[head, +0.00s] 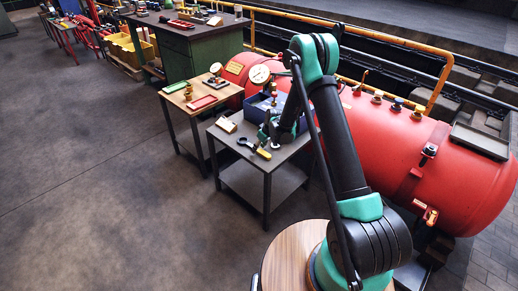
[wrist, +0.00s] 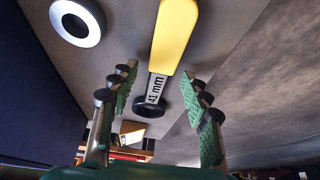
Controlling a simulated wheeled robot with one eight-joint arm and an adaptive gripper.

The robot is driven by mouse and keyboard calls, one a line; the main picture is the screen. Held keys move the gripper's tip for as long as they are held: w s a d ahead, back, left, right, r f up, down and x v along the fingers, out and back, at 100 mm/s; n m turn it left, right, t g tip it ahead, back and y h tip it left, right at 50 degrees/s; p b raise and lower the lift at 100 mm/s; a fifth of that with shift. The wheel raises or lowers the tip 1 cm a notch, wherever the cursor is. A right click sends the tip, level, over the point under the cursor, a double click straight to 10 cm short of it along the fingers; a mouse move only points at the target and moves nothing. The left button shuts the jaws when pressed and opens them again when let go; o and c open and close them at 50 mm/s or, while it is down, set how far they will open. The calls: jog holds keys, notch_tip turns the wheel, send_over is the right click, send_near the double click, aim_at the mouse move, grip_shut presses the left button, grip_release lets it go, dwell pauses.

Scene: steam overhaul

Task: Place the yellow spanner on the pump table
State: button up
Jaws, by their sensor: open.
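The yellow spanner (head: 263,153) lies on a grey two-level table (head: 238,150). In the wrist view the spanner's yellow handle (wrist: 175,35) points away from me, and its grey shank reads "41 mm" above a dark ring end. My gripper (wrist: 160,77) is open and empty, with one finger to each side of the shank in the picture. The gap between the fingers and the spanner is hard to judge. In the head view my gripper (head: 272,134) is just beyond the spanner, partly hidden by my arm. I cannot tell which table is the pump table.
A blue box (head: 262,103), a small sign card (head: 226,125) and a white ring (wrist: 77,22) share the grey table. A wooden table (head: 183,103) with red and green trays stands beside it. A red boiler (head: 390,145) lies behind. The floor at left is clear.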

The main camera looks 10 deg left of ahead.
jog(key=v, duration=1.1)
jog(key=shift+d+r, duration=0.2)
jog(key=shift+r, duration=0.15)
jog(key=s+d+r+m+t+h, duration=0.15)
jog(key=s+d+r+m, duration=0.35)
jog(key=s+d+r, duration=0.85)
jog(key=s+d+m, duration=0.1)
jog(key=s+d, duration=0.3)
jog(key=s, duration=0.3)
jog(key=s+d+f+m+h, duration=0.1)
jog(key=s+d+m, duration=0.1)
jog(key=s+d, duration=0.2)
jog(key=s+d+m+h, duration=0.1)
jog(key=s+d+m, duration=0.1)
jog(key=s, duration=0.9)
jog(key=shift+d+f, duration=0.2)
jog(key=shift+d, duration=0.7)
